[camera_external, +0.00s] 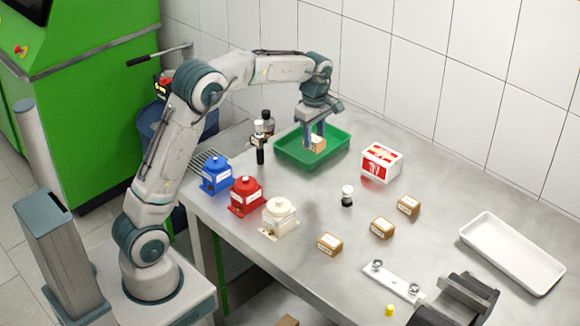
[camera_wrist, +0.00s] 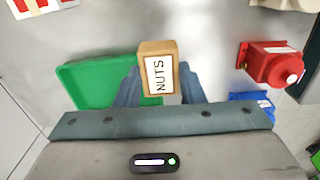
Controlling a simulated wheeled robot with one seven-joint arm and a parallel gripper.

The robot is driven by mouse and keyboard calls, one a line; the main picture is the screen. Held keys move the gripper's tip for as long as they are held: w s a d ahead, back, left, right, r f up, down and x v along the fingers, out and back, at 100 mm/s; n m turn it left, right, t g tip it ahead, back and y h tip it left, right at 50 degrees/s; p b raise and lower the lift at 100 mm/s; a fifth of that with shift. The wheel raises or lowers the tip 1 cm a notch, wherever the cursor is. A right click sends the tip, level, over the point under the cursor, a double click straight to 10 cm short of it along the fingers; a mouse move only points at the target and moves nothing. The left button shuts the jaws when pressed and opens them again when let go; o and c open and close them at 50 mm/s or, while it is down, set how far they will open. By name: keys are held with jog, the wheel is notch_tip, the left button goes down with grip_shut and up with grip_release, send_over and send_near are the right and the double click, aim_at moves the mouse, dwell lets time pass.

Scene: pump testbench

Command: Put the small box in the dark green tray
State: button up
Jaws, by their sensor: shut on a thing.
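My gripper (camera_external: 315,134) is shut on a small brown box (camera_external: 318,144) above the dark green tray (camera_external: 283,156). In the wrist view, the small box (camera_wrist: 146,48) sits between the fingers of my gripper (camera_wrist: 157,80), and its white label reads NUTS. The green tray also shows in the wrist view (camera_wrist: 85,85), below and to the left of the box. In the external view the box appears over the tray's right part. I cannot tell how high it is above the tray floor.
A red and white box (camera_external: 382,162) stands right of the tray. Dark bottles (camera_external: 262,135) stand close to its left. Blue (camera_external: 215,175), red (camera_external: 246,196) and white (camera_external: 280,218) pumps line the left edge. Several brown boxes (camera_external: 383,227) and a white tray (camera_external: 512,253) lie right.

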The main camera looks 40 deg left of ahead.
jog(key=w+a+f, duration=0.1)
jog(key=a+f, duration=0.1)
jog(key=a, duration=0.1)
jog(key=w+a+f+p, duration=0.1)
jog(key=w+a+f, duration=0.1)
jog(key=a, duration=0.1)
jog(key=w+a+f+p, duration=0.1)
jog(key=a+f, duration=0.1)
jog(key=a, duration=0.2)
jog(key=shift+w+f, duration=0.25)
jog(key=shift+w, duration=0.15)
jog(key=shift+a+f, duration=0.15)
jog(key=shift+f+p, duration=0.6)
jog(key=shift+f, duration=1.35)
jog(key=shift+f, duration=0.2)
jog(key=o, duration=0.7)
